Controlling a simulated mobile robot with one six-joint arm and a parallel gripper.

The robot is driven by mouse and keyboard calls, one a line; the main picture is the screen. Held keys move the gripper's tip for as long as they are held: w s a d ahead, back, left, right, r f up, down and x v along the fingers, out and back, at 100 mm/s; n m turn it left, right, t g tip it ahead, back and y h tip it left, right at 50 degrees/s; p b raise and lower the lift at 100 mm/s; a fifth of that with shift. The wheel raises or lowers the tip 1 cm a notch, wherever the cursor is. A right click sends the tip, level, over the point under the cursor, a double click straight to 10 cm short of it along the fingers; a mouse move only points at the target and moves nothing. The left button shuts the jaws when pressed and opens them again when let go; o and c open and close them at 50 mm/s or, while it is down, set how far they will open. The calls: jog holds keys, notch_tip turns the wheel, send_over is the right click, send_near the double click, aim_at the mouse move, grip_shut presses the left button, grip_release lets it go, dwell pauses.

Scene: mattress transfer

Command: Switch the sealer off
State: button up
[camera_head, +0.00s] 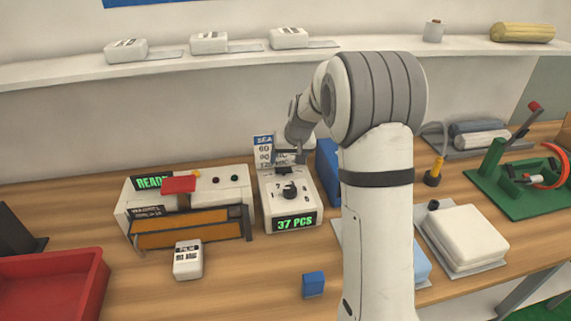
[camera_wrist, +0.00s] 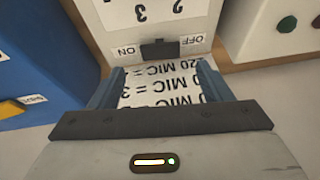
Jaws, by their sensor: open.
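The white sealer unit (camera_head: 291,208) has a black dial and a green "37 PCS" display. Its rear part also shows in the wrist view (camera_wrist: 185,18). There a dark switch (camera_wrist: 159,49) sits between upside-down ON and OFF labels; I cannot tell which side is pressed. A settings card (camera_head: 263,150) stands at the unit's rear; in the wrist view its printed lines (camera_wrist: 160,88) show between my fingers. My gripper (camera_head: 288,156) is over the unit's rear edge, open, fingers apart (camera_wrist: 160,82) and pointing toward the switch. I see no contact with it.
A white machine (camera_head: 240,190) with a READY display and red lever stands close left. A blue box (camera_head: 328,172) stands close right, partly behind my arm. A labelled white block (camera_head: 188,260), a small blue block (camera_head: 313,285) and a red tray (camera_head: 88,290) are in front.

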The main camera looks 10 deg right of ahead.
aim_at(284, 169)
jog(key=x, duration=0.5)
